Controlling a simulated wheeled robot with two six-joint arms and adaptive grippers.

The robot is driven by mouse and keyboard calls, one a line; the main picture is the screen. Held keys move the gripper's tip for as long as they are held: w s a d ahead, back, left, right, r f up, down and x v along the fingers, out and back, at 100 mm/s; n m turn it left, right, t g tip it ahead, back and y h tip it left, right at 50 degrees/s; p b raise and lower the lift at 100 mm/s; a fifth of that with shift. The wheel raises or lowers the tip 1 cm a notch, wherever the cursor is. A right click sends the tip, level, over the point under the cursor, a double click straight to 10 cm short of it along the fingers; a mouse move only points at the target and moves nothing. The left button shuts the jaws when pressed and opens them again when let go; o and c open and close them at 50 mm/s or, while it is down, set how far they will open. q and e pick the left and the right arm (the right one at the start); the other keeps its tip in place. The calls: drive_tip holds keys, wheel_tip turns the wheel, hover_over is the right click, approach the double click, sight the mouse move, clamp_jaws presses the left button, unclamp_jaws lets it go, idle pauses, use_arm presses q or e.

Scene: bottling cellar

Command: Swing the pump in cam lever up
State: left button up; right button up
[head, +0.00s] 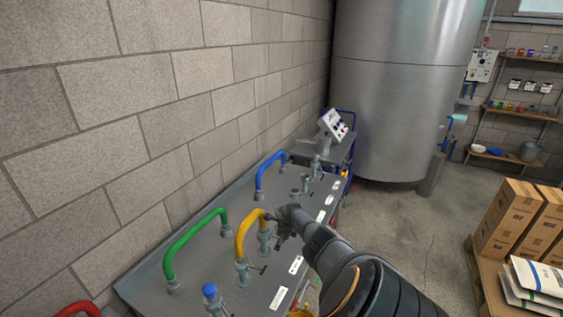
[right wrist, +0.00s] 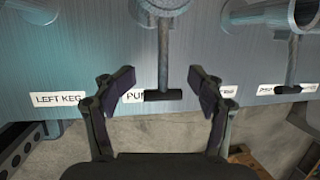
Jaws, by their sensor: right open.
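The pump in cam lever (right wrist: 163,60) is a grey metal rod with a black crossbar at its end. In the right wrist view it hangs from a round fitting, its crossbar in front of a white label of which "PU" shows. My right gripper (right wrist: 162,80) is open, one finger on each side of the rod, with gaps showing on both sides. In the head view my right gripper (head: 281,226) is at the far end of the yellow hose (head: 242,232), over the grey bench, and hides most of the fitting there. My left gripper is not in view.
The grey bench (head: 205,268) runs along a block wall. Green (head: 190,238) and blue (head: 266,168) hoses arch over it. Another black-ended lever (right wrist: 290,70) is to the right in the wrist view; a "LEFT KEG" label (right wrist: 58,98) is left. Cartons (head: 518,222) stand at right.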

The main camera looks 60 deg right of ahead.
drive_tip(key=shift+d+f, duration=0.1)
drive_tip(key=shift+d, duration=0.1)
drive_tip(key=shift+s+r, duration=0.15)
drive_tip(key=shift+r, duration=0.25)
drive_tip(key=v, duration=1.1)
drive_tip(key=shift+a, duration=0.3)
drive_tip(key=shift+r, duration=0.1)
